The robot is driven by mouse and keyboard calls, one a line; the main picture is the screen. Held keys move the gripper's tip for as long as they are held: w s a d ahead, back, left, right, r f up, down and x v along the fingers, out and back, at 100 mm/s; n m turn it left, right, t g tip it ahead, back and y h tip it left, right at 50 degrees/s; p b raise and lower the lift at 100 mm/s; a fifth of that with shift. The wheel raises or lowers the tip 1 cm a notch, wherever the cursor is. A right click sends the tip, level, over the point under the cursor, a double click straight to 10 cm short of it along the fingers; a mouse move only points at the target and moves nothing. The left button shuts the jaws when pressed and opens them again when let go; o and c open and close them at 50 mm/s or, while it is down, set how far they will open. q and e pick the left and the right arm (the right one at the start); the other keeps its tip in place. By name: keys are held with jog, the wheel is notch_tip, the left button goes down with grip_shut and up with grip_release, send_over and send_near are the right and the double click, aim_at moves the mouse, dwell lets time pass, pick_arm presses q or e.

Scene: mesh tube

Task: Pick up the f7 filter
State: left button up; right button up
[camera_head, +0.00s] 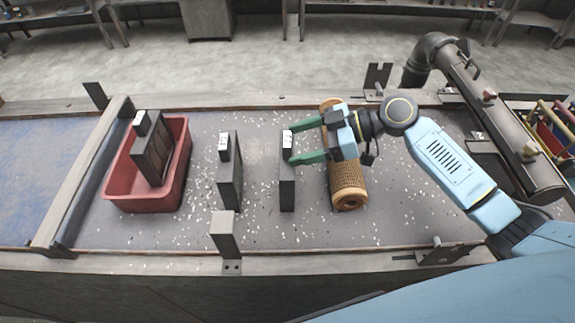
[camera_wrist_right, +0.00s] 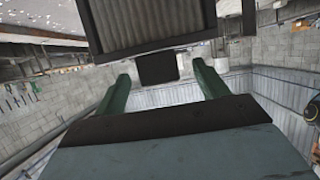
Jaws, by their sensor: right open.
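Three dark, upright box filters with white labels show in the head view; the labels are too small to read, so I cannot tell which is the f7. One filter (camera_head: 287,186) stands right of centre on the speckled bench. A second filter (camera_head: 229,186) stands to its left. A third filter (camera_head: 153,160) leans in the red bin. My right gripper (camera_head: 291,144) is open at the right-of-centre filter, its green fingertips near either side of the labelled top tab. In the right wrist view, the dark tab (camera_wrist_right: 158,68) shows between the fingers; contact is unclear. My left gripper is out of view.
The red bin (camera_head: 118,190) is at the left of the bench (camera_head: 260,225). A tan mesh tube (camera_head: 347,182) with wooden ends lies under my right gripper's body. A metal post (camera_head: 225,235) rises at the front edge. A thick pipe (camera_head: 490,115) runs along the right.

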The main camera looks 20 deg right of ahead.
aim_at(287, 145)
jog(key=x, duration=0.3)
jog(key=shift+w+a+f+p, duration=0.15)
jog(key=shift+p, duration=0.25)
jog(key=c, duration=1.5)
